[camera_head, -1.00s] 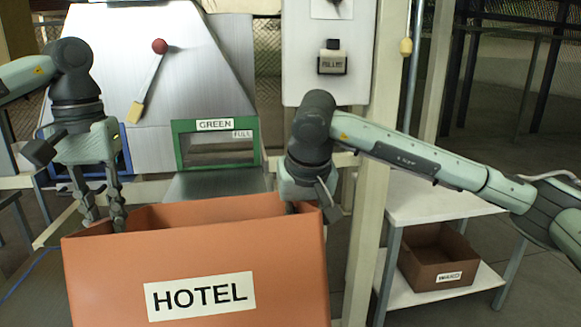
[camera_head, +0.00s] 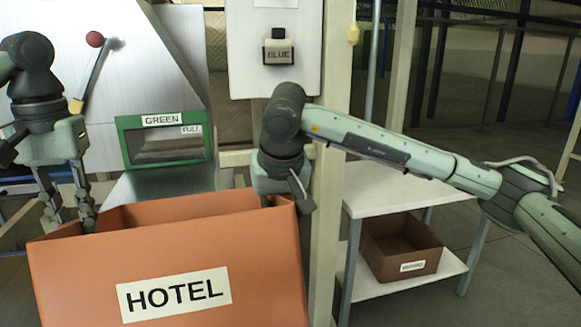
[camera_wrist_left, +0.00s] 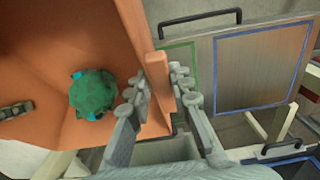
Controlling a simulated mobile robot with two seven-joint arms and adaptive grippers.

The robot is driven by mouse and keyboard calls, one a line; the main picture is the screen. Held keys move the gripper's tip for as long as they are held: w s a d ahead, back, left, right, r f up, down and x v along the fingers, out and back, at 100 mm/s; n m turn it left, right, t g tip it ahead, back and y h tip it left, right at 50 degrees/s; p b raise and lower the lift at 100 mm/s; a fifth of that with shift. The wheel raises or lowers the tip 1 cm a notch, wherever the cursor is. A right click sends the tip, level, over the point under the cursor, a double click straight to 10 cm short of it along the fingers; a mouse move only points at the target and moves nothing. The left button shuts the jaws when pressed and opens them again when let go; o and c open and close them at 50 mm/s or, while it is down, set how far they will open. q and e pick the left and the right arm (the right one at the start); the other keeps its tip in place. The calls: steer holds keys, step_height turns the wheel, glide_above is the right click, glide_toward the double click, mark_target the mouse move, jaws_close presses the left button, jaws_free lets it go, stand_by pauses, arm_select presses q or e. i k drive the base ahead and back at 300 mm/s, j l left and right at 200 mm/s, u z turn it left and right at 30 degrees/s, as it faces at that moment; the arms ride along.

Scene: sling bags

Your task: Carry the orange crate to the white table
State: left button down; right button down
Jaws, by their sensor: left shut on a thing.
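The orange crate (camera_head: 215,292) with a HOTEL label hangs low in front of me in the head view. My left gripper (camera_head: 70,222) is shut on its left wall. In the left wrist view my left fingers (camera_wrist_left: 164,85) straddle the crate's rim. A green lumpy bundle with blue patches (camera_wrist_left: 93,94) lies inside the crate. My right gripper (camera_head: 283,198) is at the crate's right wall; its fingers are mostly hidden. The white table (camera_head: 395,185) stands to the right, beyond a pale post; its visible top is bare.
A brown box (camera_head: 402,250) sits on the table's lower shelf. The pale post (camera_head: 326,150) stands between crate and table. A machine with a green-framed GREEN window (camera_head: 165,140) and a red-knobbed lever (camera_head: 95,40) stands behind the crate. Open floor shows at right.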

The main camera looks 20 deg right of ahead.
mark_target(413, 179)
steer(key=l, duration=1.1)
steer(key=i+l, duration=0.1)
steer(key=l, duration=0.4)
steer(key=i+l, duration=0.1)
steer(key=l, duration=0.35)
steer(key=i+l, duration=0.1)
steer(key=l, duration=0.4)
steer(key=i+l, duration=0.1)
steer(key=l, duration=0.4)
steer(key=i+l, duration=0.1)
steer(key=l, duration=0.35)
steer(key=i+l, duration=0.1)
steer(key=l, duration=0.4)
steer(key=i+l, duration=0.45)
steer(key=i, duration=0.05)
